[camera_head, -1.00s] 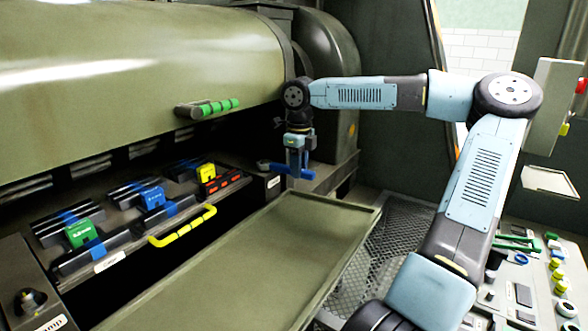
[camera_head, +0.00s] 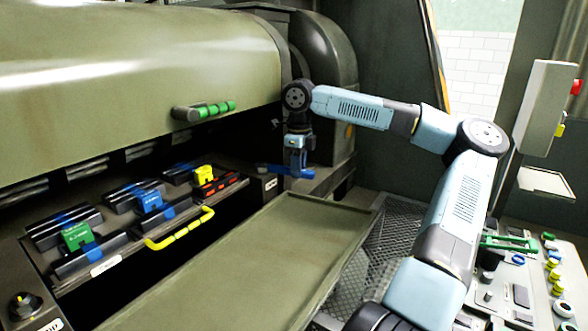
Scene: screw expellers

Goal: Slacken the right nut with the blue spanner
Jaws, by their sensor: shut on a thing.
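The blue spanner (camera_head: 274,169) shows at the right end of the machine's front ledge. My gripper (camera_head: 295,170) points down and is shut on the spanner's right part. The spanner lies roughly level, its left end over the place of the right nut. The nut is too small and covered to make out, so I cannot tell how the spanner sits on it. At the left end of the ledge, a dark knob-like fitting (camera_head: 24,304) stands on a labelled block, which may be the left nut.
A tray (camera_head: 290,235) lies below the ledge. Green, blue, yellow and red blocks sit in a dark rack (camera_head: 115,240) with a yellow handle (camera_head: 180,229). A green-gripped handle (camera_head: 204,110) juts from the cover above. A control panel (camera_head: 530,280) stands at right.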

